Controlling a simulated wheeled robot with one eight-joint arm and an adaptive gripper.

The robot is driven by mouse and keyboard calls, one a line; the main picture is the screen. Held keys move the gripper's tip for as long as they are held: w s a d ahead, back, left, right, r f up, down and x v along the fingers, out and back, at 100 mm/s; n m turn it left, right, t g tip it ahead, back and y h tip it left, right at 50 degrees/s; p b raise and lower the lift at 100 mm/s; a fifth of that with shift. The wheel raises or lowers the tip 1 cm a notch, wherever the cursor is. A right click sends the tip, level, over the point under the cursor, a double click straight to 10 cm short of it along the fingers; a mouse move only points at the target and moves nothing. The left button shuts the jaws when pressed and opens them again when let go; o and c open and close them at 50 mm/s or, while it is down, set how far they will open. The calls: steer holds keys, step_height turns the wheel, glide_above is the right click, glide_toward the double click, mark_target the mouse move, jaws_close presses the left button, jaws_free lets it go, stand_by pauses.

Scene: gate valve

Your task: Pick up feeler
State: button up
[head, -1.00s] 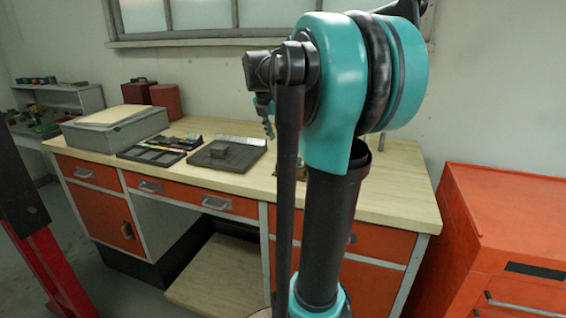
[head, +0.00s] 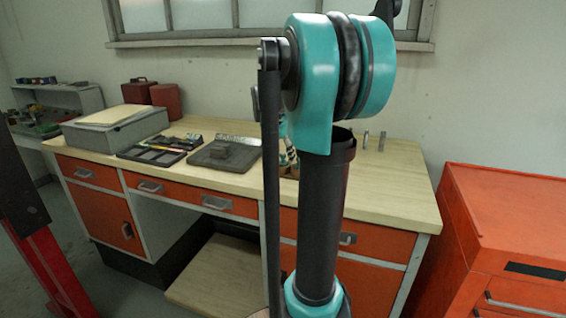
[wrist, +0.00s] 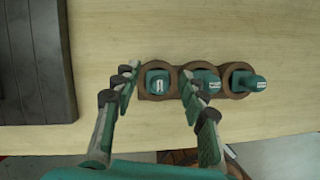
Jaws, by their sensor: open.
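In the wrist view a brown wooden holder (wrist: 218,91) on the bench carries three teal-topped pieces in a row: a left one (wrist: 158,82), a middle one (wrist: 207,83) and a right one (wrist: 247,81). Each has a small pale mark on top. I cannot tell by looks which is the feeler. My gripper (wrist: 158,77) is open and empty above the holder, its fingers on either side of the left piece. The right finger overlaps the middle piece in the picture. In the head view my gripper is mostly hidden behind my arm.
A dark plate with a block on it (head: 226,155) lies left of the holder. A black tray of tools (head: 155,153) and a grey box (head: 115,128) stand farther left. Bare wood (head: 395,195) lies to the right, with small upright metal pieces (head: 381,141) at the back.

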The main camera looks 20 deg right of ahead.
steer(key=shift+c, duration=0.6)
jaws_close()
